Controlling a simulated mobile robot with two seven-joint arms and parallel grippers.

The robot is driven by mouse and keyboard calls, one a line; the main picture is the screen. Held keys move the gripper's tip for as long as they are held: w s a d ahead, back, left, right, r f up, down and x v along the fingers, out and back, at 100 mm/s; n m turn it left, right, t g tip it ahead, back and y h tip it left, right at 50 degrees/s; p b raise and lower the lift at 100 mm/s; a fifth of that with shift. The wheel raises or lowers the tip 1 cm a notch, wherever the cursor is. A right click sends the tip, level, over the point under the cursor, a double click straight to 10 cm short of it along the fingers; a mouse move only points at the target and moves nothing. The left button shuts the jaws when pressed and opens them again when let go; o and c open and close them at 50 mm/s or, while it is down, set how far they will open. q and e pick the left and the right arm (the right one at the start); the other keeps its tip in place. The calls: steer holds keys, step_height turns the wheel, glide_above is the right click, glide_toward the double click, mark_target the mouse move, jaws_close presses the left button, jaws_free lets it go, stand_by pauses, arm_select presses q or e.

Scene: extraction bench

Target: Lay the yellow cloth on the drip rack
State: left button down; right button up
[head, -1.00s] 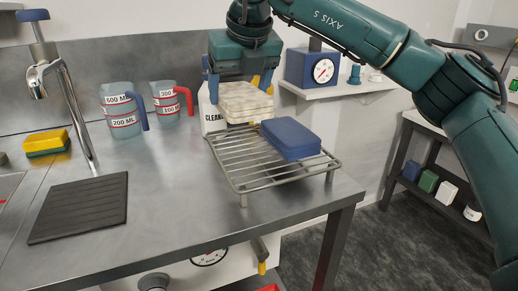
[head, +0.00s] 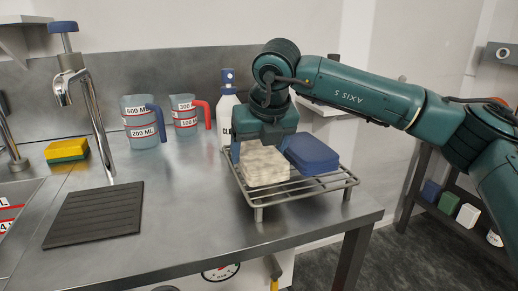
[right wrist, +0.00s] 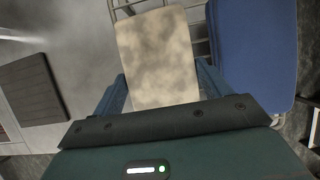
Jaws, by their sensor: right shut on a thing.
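A thick, folded cloth (head: 265,168), pale yellowish-beige with greyish blotches, is held in my right gripper (head: 261,152). The gripper points down with a finger on either side of the cloth. The cloth also fills the middle of the right wrist view (right wrist: 158,55). It is over the left part of the wire drip rack (head: 318,186), low and level; I cannot tell whether its underside touches the bars. A dark blue folded cloth (head: 312,154) lies on the rack just to its right. My left gripper is not in view.
A spray bottle (head: 228,107) stands behind the rack. Two measuring jugs (head: 141,123) (head: 184,115), a sponge (head: 67,150), a tap (head: 75,85) and a dark ribbed mat (head: 95,214) are to the left. The steel bench between mat and rack is clear.

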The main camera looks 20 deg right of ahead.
steer(key=shift+f, duration=0.15)
steer(key=o, duration=1)
steer(key=shift+c, duration=0.2)
steer(key=shift+r, duration=0.35)
steer(key=p+v, duration=0.1)
steer(key=v, duration=1)
steer(key=shift+s+r, duration=0.2)
steer(key=shift+r, duration=0.15)
